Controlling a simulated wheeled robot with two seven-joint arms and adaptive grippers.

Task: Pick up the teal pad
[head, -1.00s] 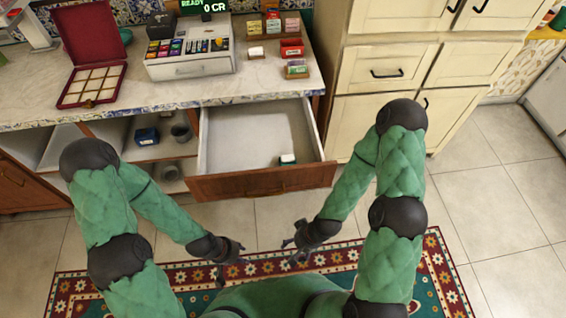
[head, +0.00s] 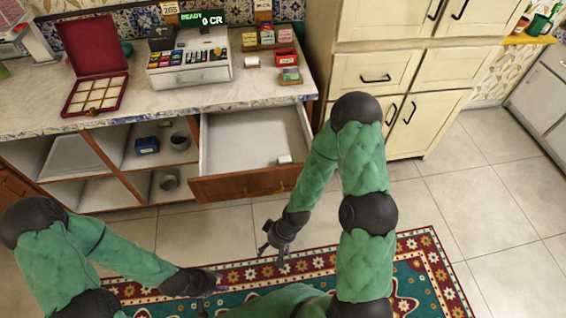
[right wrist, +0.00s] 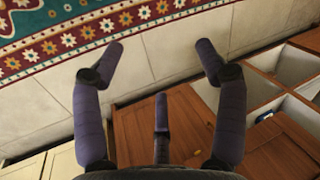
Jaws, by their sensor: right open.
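A small pad with a greenish teal top (head: 290,74) lies on the counter near its right end, in front of a red pad (head: 285,58); I cannot tell surely that it is the teal pad. A small white-topped block (head: 284,160) lies in the open drawer (head: 246,184). My right gripper (head: 272,252) is open and empty, low in front of the drawer. Its spread fingers also show in the right wrist view (right wrist: 160,62), with nothing between them. My left gripper (head: 216,284) is low at the left, over the rug; its fingers are too small to read.
A cash register (head: 188,70) and an open red box (head: 96,95) stand on the counter (head: 140,106). The drawer sticks out below it. Open shelves (head: 105,165) at the left hold a blue item (head: 147,145). A tall cream cabinet (head: 385,60) stands at the right.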

